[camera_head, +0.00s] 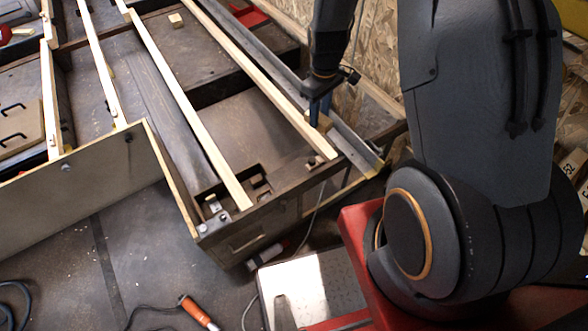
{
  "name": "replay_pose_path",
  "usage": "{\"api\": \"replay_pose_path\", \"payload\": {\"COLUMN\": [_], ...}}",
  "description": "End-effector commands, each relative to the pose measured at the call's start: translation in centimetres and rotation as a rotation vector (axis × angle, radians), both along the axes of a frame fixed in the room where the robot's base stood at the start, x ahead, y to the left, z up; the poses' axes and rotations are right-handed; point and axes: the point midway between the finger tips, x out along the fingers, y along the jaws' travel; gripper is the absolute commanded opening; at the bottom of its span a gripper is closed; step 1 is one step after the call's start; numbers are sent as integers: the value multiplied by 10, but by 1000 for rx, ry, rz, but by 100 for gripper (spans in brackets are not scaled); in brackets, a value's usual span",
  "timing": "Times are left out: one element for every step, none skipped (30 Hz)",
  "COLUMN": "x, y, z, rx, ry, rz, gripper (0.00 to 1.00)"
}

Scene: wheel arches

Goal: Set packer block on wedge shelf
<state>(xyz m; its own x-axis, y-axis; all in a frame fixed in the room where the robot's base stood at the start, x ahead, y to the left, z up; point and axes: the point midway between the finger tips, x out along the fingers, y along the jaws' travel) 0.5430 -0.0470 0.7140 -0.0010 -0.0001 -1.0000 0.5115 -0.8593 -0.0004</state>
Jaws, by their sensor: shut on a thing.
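My gripper (319,108) reaches down from the top, at the right end of the wooden frame. Its blue fingers are shut on a small pale wooden block (325,122), which seems to be the packer block and is mostly hidden by the fingers. The block is close to a pale batten and a grey metal rail; I cannot tell whether it touches them. Another small pale block (176,20) lies on the dark boards at the upper left. I cannot tell for sure which surface is the wedge shelf.
Long pale battens (187,110) and a grey metal rail (345,140) run across the dark frame. A dark box end (245,190) holds small blocks. An orange-handled tool (197,312) and cables lie on the floor. A chipboard wall (375,70) stands behind my gripper.

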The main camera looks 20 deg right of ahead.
Motion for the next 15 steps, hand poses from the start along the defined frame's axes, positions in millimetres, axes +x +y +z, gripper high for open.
{"api": "replay_pose_path", "payload": {"x": [7, 10, 14, 16, 19, 22, 24, 27, 30, 33, 35, 39, 41, 44, 48], "y": [4, 5, 7, 9, 10, 12, 14, 15, 17, 18, 20, 22, 23, 25, 27], "z": [-20, -27, -37, -44, -51, -60, -67, -74, -84, -91, -98, -107, -114, -121, -130], "rx": [0, 1, 0, 0, 0, 0, 0, 0, 0, 0, 1, 1, 0, 0, 0], "ry": [0, -1, -1, -1, 0, 0, 0, 0, 0, 0, 0, 0, 0, -1, -1], "rz": [67, 111, 169, 212, 255, 313, 355, 399, 456, 500, 544, 601, 645, 687, 746], "gripper": [5, 5, 5, 5, 5, 5, 5, 5, 5, 5, 5, 5, 5, 5, 5]}}
